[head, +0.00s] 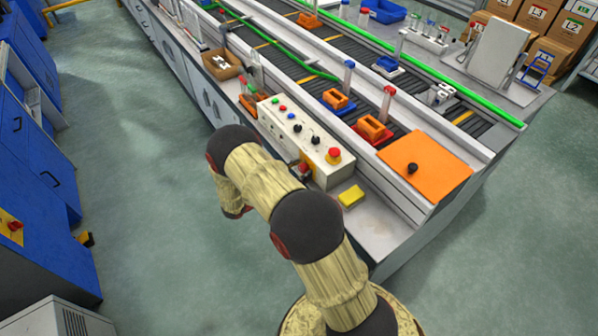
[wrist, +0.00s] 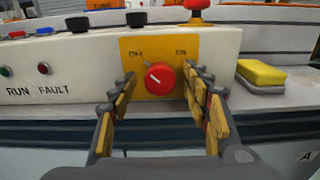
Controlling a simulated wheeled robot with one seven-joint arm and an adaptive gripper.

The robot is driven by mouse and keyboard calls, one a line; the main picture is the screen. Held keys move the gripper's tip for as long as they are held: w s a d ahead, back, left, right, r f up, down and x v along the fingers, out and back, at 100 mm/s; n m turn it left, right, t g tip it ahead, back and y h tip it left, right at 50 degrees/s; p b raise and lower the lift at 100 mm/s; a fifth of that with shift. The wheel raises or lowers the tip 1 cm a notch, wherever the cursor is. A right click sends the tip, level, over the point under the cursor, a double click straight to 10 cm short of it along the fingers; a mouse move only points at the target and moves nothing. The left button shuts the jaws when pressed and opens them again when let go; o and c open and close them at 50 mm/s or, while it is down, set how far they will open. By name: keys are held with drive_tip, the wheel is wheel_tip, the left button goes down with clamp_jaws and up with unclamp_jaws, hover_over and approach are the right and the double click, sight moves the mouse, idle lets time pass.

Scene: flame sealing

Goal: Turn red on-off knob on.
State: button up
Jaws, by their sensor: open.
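The red on-off knob (wrist: 160,78) sits on a yellow plate (wrist: 139,49) on the front face of the white control box (wrist: 222,45). The plate is marked OFF at left and ON at right. The white line on the knob slants to the upper left, toward OFF. My gripper (wrist: 160,88) is open, with one finger on each side of the knob. I cannot tell whether either finger touches it.
A red mushroom button (wrist: 196,5) stands on top of the box. A yellow sponge (wrist: 261,74) lies to the right of the box. Run and fault lamps (wrist: 43,68) are on the box front at left. An orange panel (head: 430,170) lies at the bench's right end.

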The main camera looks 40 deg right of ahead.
drive_tip(key=shift+c, duration=0.4)
drive_tip(key=c, duration=1.1)
drive_tip(key=m+b, duration=0.1)
drive_tip(key=m, duration=0.3)
drive_tip(key=shift+f+m, duration=0.1)
drive_tip(key=shift+m, duration=0.2)
drive_tip(key=m+b, duration=0.2)
drive_tip(key=m, duration=0.2)
drive_tip(key=shift+m, duration=0.3)
drive_tip(key=m+b, duration=0.3)
drive_tip(key=m, duration=0.2)
drive_tip(key=shift+m+b, duration=1)
drive_tip(key=shift+m, duration=0.9)
